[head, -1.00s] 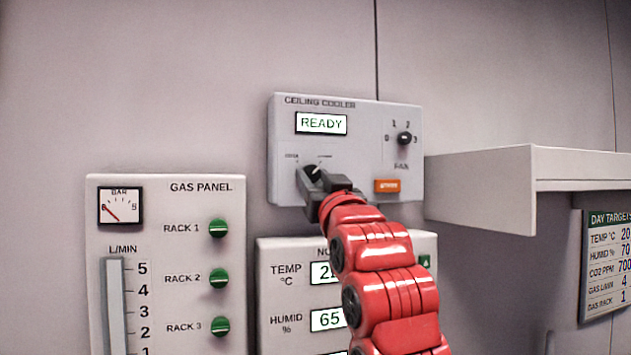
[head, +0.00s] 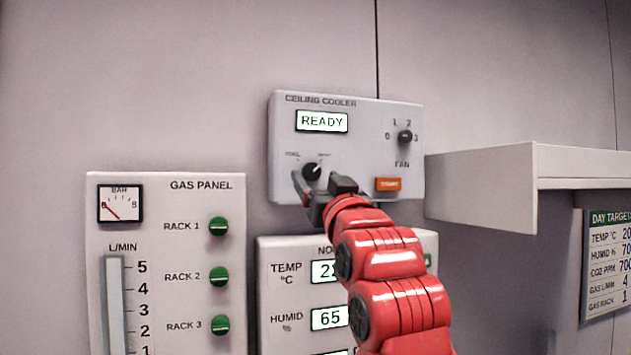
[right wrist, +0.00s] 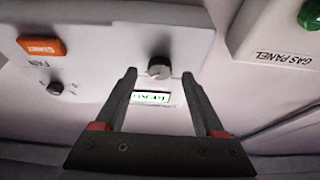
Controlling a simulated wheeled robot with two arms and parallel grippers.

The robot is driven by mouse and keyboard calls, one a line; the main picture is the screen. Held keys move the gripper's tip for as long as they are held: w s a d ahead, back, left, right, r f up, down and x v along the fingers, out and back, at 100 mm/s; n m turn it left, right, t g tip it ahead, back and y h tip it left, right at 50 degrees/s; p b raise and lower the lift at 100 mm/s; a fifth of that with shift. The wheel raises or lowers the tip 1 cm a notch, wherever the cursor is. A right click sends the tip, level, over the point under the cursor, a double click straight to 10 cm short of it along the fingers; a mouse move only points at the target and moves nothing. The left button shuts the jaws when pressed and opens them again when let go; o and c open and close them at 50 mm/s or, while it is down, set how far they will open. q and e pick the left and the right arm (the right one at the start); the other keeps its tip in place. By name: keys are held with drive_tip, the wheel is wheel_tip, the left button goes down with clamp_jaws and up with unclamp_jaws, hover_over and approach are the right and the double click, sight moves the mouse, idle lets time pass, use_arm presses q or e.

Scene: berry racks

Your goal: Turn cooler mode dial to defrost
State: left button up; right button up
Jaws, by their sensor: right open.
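The ceiling cooler panel (head: 365,165) is on the wall, with a lit display (head: 321,121) reading READY. Its black mode dial (head: 312,171) is at the lower left, with a white mark pointing up and right toward the right-hand small label. The label text is too small to read surely. My right gripper (head: 319,181) is open just below and in front of the dial. In the right wrist view the dial (right wrist: 159,67) shows between and just beyond the open fingertips (right wrist: 159,76), with gaps on both sides. My left gripper is not in view.
An orange START button (head: 388,184) and a fan knob (head: 404,138) are on the cooler panel's right side. The gas panel (head: 165,210) is at left, a temperature and humidity panel (head: 290,252) below. A white shelf (head: 480,190) juts out at right.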

drive_tip(key=b+v, duration=0.3)
drive_tip(key=v, duration=1.2)
drive_tip(key=shift+s+f, duration=0.15)
drive_tip(key=shift+s, duration=0.1)
drive_tip(key=shift+w, duration=0.1)
